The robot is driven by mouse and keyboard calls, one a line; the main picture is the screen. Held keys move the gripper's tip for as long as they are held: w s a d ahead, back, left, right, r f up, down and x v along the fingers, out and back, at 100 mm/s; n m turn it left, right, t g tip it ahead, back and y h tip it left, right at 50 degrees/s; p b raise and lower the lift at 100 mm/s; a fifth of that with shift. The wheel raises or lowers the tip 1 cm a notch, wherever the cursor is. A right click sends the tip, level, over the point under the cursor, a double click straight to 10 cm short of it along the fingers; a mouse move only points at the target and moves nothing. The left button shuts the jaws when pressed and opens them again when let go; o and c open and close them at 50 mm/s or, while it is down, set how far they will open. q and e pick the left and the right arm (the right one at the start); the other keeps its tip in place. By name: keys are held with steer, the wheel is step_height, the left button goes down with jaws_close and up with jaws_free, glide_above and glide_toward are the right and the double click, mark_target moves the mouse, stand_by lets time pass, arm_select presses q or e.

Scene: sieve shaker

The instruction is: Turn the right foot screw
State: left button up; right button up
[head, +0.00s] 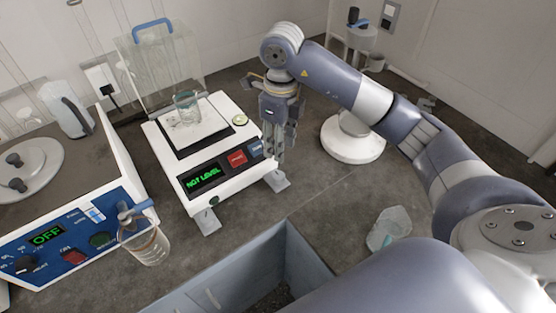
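The white balance (163,155) stands on the dark bench, and its display (204,178) reads "NOT LEVEL" in green. The right foot plate (277,182) shows at the front right corner. My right gripper (275,158) points down just above that plate, beside the balance's right corner. Its fingers hide the right foot screw, so I cannot tell whether they touch or grip it. My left gripper is not in view.
A glass beaker (187,107) stands on the balance pan. The blue-fronted machine (75,235) and a bottle (147,246) are at the left. A grey bin (262,250) is in front, with a clear crumpled object (389,228) at its right. A white round base (352,140) stands behind my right arm.

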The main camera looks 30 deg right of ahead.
mark_target(279, 174)
steer(key=shift+s+a+f, duration=0.15)
steer(key=shift+s+f, duration=0.1)
steer(key=shift+f, duration=0.35)
steer(key=shift+s+a+f, duration=0.1)
steer(key=shift+s+f, duration=0.1)
steer(key=shift+f, duration=0.35)
step_height(279, 174, down, 4)
steer(key=shift+r+p, duration=0.25)
steer(key=shift+p, duration=0.2)
step_height(279, 174, down, 3)
steer(key=shift+w+r, duration=0.1)
steer(key=shift+f+p, duration=0.3)
steer(key=shift+f, duration=0.55)
steer(key=c, duration=0.8)
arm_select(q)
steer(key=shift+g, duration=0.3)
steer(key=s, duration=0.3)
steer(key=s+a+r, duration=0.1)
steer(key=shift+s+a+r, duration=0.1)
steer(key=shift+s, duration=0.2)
